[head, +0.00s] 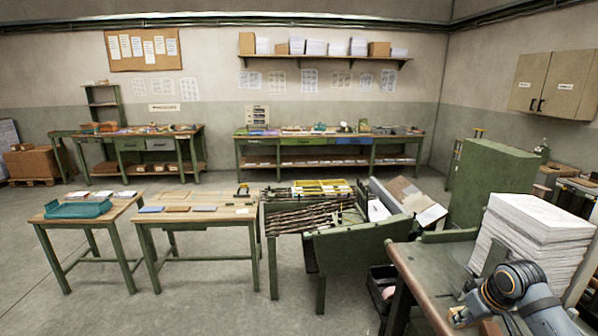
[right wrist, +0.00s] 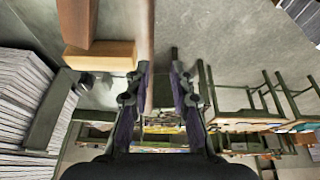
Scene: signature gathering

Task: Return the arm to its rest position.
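My right arm (head: 520,285) reaches in from the bottom right of the head view, and its gripper (head: 462,314) is over the wooden edge of the near green table. In the right wrist view the right gripper's two dark fingers (right wrist: 160,85) stand apart, and I see nothing held between them. The room and a brownish edge show through the gap. My left arm and gripper are not in view.
A tall stack of white paper (head: 535,235) stands on the green-topped table (head: 435,262), close beside my right arm. A green cabinet (head: 490,185) stands behind. A worktable with slats (head: 305,217) is left of it. Grey floor (head: 205,290) is open at the lower left.

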